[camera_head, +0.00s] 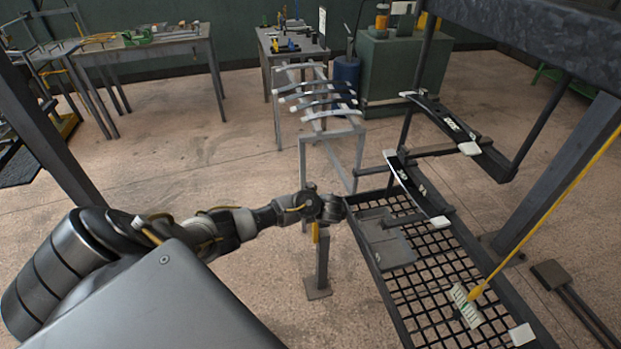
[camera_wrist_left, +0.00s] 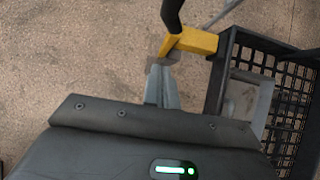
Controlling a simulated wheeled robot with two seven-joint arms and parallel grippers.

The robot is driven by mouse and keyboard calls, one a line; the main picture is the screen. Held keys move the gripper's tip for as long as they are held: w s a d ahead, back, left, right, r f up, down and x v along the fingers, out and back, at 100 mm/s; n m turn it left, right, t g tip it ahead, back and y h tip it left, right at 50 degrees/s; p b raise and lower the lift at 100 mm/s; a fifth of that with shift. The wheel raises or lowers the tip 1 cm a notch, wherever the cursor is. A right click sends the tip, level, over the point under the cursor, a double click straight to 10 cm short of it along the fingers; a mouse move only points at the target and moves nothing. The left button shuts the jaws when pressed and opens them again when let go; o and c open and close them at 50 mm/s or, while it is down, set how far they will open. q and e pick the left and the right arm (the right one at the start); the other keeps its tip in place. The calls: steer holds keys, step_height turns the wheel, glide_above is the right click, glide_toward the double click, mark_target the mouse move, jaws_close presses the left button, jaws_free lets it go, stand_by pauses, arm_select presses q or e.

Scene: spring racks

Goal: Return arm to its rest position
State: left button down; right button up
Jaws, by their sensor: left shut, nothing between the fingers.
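My left arm (camera_head: 235,225) comes in from the left in the head view and reaches across to the near left edge of the mesh tray. Its wrist end (camera_head: 322,207) is over that edge, and the gripper itself is hard to make out there. In the left wrist view my left gripper (camera_wrist_left: 163,70) is shut, with nothing between its fingers. Its fingertips are close to a yellow block (camera_wrist_left: 195,40) with a dark rod; whether they touch cannot be told. My right gripper does not show.
A black mesh tray (camera_head: 440,265) stands at the right; it also shows in the wrist view (camera_wrist_left: 222,75). Dark curved springs (camera_head: 408,180) (camera_head: 445,120) span the rack above it. A rack of curved bars (camera_head: 318,97) stands behind. Open floor (camera_head: 220,165) lies left of it.

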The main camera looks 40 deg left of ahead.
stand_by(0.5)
arm_select(q)
step_height(320, 180, down, 7)
steer(key=w+d+n+t+h, duration=0.2)
steer(key=w+d+n+h, duration=0.1)
steer(key=n, duration=0.6)
steer(key=s+d+f+n+h+b, duration=0.1)
steer(key=s+d+f+n+h, duration=0.1)
steer(key=s+f+n, duration=0.9)
steer(key=s+d+f+n+g, duration=0.1)
steer(key=s+d+f, duration=0.2)
steer(key=s, duration=1.1)
steer(key=s+d+f+g+b, duration=0.1)
steer(key=s+d+f+g, duration=0.1)
steer(key=s+f, duration=0.8)
steer(key=s+d+f+n+g, duration=0.1)
steer(key=s+d+f, duration=0.3)
steer(key=s, duration=1.4)
step_height(320, 180, down, 3)
steer(key=shift+s+d+r+n+g+h, duration=0.15)
steer(key=shift+s+d+n+g+h, duration=0.15)
steer(key=shift+g, duration=0.2)
